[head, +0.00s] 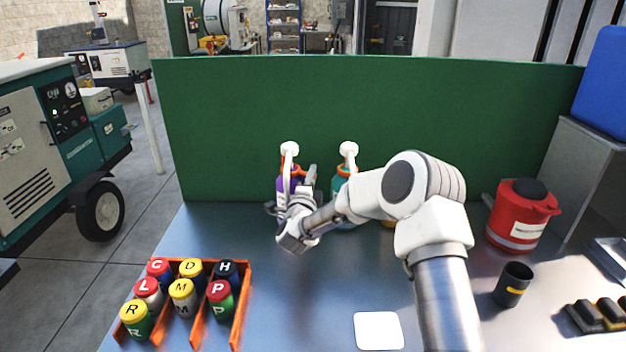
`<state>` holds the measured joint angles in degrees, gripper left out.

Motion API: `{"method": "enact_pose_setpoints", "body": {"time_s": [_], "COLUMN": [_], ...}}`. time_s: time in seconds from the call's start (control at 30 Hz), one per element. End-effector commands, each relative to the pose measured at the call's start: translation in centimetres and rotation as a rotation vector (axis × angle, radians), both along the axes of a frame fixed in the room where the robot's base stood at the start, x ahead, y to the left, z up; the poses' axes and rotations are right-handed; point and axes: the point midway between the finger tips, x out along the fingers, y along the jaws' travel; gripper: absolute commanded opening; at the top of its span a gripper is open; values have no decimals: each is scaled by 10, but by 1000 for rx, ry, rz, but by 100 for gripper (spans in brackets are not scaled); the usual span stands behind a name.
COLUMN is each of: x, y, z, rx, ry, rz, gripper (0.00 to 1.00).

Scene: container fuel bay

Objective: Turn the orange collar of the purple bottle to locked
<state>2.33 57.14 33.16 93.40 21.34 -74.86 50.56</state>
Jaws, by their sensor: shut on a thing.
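The purple bottle (283,187) stands upright at the back of the table, close to the green panel. It has a white top (289,150) and an orange collar (283,167) below it. My gripper (298,181) is at the bottle's upper part, its fingers on either side, shut on the orange collar. The gripper hides much of the bottle's front and most of the collar, so I cannot tell which way the collar is turned.
A teal bottle (338,186) with a white top stands to the right, partly behind my arm. An orange rack (242,300) of lettered bottles is front left. A red canister (519,214), dark cup (513,284) and white square (379,331) lie right. The green panel (400,100) closes the back.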

Motion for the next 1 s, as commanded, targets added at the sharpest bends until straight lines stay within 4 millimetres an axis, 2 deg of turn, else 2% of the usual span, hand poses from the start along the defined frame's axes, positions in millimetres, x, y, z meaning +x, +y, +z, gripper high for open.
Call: {"method": "enact_pose_setpoints", "body": {"time_s": [0.23,0.27,0.4,0.43,0.77,0.87,1.0], "x": [0,0,0,0,-2,-9,-28], "y": [0,0,0,0,1,2,5], "z": [1,1,1,1,0,-1,-3], "rx": [0,0,0,0,0,-1,-2], "ry": [-1,-1,0,0,0,0,2], "rz": [-1,-1,0,0,1,2,3], "gripper": [0,19,44,47,47,47,47]}}
